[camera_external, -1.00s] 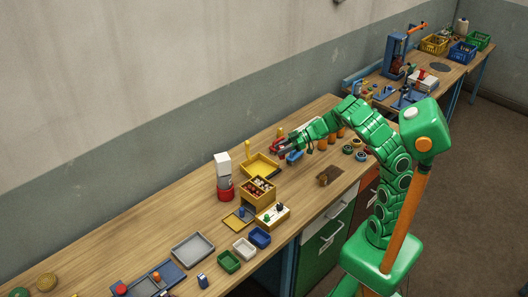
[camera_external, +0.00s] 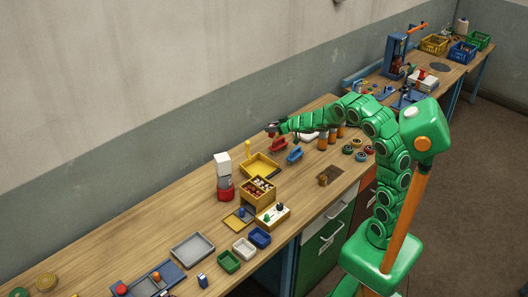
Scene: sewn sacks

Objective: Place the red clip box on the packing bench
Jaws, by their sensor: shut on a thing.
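My gripper (camera_external: 273,130) is at the far side of the wooden bench, near the wall, at the end of my outstretched green arm. It is shut on a small reddish thing, which I take to be the red clip box (camera_external: 270,125); it is tiny and largely hidden by the dark fingers. The gripper appears raised above the bench top. A red open bin (camera_external: 278,146) stands on the bench just below the gripper in the picture, with a blue bin (camera_external: 295,155) beside it.
A yellow tray (camera_external: 259,167), a red-and-white dispenser (camera_external: 224,178) and a wooden box of small parts (camera_external: 258,192) stand left of the bins. Orange cylinders (camera_external: 322,142) stand under my forearm. A second bench (camera_external: 452,74) at the back right holds baskets and a blue press.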

